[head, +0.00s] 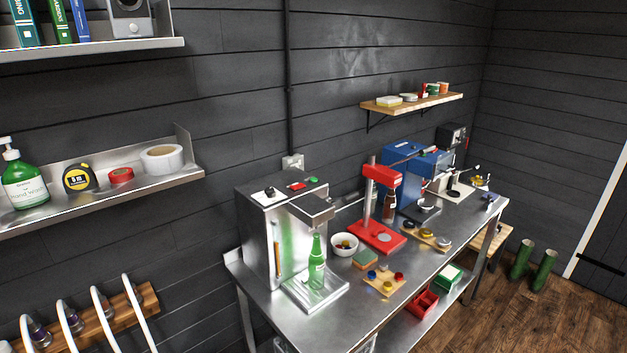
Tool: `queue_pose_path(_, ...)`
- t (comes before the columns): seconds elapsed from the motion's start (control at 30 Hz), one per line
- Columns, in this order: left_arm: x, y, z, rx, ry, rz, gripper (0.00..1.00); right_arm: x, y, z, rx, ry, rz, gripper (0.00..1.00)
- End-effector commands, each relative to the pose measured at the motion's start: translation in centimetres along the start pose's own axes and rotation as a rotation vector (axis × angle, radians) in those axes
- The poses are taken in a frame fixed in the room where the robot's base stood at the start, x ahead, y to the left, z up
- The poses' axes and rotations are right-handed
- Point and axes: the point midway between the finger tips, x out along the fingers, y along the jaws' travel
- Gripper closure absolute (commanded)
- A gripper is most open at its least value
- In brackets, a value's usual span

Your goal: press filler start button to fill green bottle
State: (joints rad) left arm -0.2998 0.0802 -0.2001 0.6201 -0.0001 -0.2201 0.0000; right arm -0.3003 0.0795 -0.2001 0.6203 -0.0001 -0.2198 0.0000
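The filler (262,240) is a steel box machine at the left end of the steel workbench. A green button (313,180) and a red button (297,186) sit on its top, with a black knob (269,191) to their left. The green bottle (317,262) stands upright on the filler's drip tray (333,291), under the spout head (314,204). Whether the bottle holds liquid cannot be told. Neither of my grippers shows in the head view.
Steel shelves (110,198) are on the left wall. The wooden floor (510,310) at right front is clear.

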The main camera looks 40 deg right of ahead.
Motion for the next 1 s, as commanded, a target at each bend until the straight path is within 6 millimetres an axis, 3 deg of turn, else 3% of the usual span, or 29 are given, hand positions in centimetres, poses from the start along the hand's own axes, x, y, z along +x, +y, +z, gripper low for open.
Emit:
queue_pose_path(0.3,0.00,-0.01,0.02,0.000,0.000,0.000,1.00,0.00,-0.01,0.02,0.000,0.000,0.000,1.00)
queue_pose_path(1.0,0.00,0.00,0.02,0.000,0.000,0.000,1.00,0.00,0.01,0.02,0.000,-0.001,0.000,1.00)
